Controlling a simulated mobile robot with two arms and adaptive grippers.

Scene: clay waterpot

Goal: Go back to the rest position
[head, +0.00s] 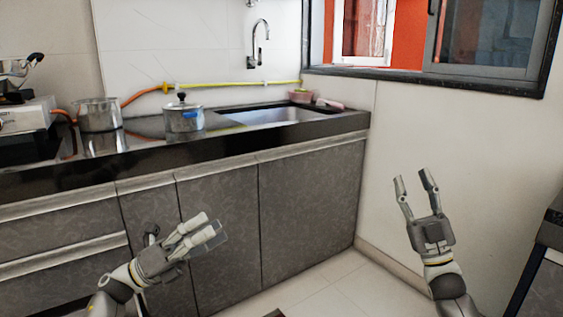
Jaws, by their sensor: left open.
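My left gripper (205,232) is in front of the grey cabinet doors, below the counter, with its fingers pointing up and to the right. Its fingers look a little apart and nothing shows between them. My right gripper (414,178) is at the right, in front of the white wall, with its fingers pointing up and spread apart. It is empty. Both grippers are clear of the counter. No clay waterpot can be made out in the head view.
A dark counter (250,137) runs along the back with a sink (275,115), a lidded pot (184,117) and an open steel pot (98,115). A dark-topped unit (551,232) stands at the right edge. Tiled floor (345,284) shows between the grippers.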

